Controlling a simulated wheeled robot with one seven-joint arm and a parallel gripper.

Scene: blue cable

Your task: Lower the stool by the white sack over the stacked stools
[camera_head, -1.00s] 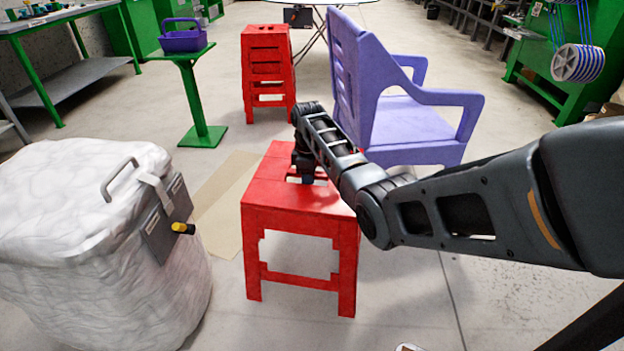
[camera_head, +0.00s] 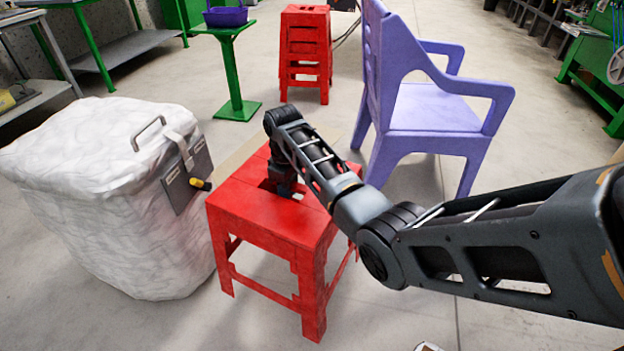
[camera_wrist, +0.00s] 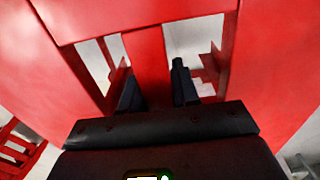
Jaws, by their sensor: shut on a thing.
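The red stool (camera_head: 260,205) is right of the white sack (camera_head: 100,170) in the head view, its seat's left corner close to the sack's right side. My gripper (camera_head: 285,188) points down at the slotted seat; in the wrist view, its fingers (camera_wrist: 155,80) are shut on the red bar between two slots. The stool looks slightly tilted, and I cannot tell whether its feet touch the floor. The white sack is bulky, with a grey handle and a yellow-tipped latch. The stacked red stools (camera_head: 305,50) stand upright farther back, beyond the held stool.
A purple armchair (camera_head: 430,115) stands close behind and right of the held stool. A green stand (camera_head: 235,75) with a purple basket (camera_head: 225,16) is at back left. Green benches line the edges.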

